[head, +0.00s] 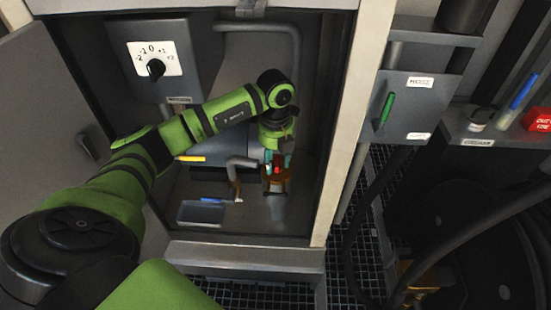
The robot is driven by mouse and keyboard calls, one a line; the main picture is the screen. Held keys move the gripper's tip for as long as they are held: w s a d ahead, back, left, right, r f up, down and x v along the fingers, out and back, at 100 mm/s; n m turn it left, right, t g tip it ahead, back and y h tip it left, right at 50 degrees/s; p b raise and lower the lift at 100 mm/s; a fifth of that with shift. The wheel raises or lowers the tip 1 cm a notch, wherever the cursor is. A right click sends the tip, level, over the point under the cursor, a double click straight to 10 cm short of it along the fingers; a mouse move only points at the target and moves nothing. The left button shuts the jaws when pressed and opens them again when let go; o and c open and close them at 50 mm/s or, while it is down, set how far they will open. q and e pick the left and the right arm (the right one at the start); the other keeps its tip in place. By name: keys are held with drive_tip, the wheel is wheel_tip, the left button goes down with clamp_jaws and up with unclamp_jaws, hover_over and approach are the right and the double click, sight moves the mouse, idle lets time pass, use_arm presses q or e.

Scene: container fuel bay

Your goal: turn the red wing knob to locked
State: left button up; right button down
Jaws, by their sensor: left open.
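The red wing knob (277,170) shows as a small red patch low inside the open cabinet. It sits on a brown and grey fitting beside a bent grey pipe. My left gripper (275,164) is directly over it, pointing down, with its fingers open around or just above the red part. I cannot tell whether the fingers touch it. My gripper and wrist hide much of the knob, so its turned position and any locked mark are not readable. My right gripper is not in view.
A dial box (155,60) with a black knob hangs at the cabinet's upper left. A small tray (201,214) and a blue item (213,200) lie at lower left. A green handle (386,110) is outside right.

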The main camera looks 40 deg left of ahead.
use_arm(q)
clamp_jaws()
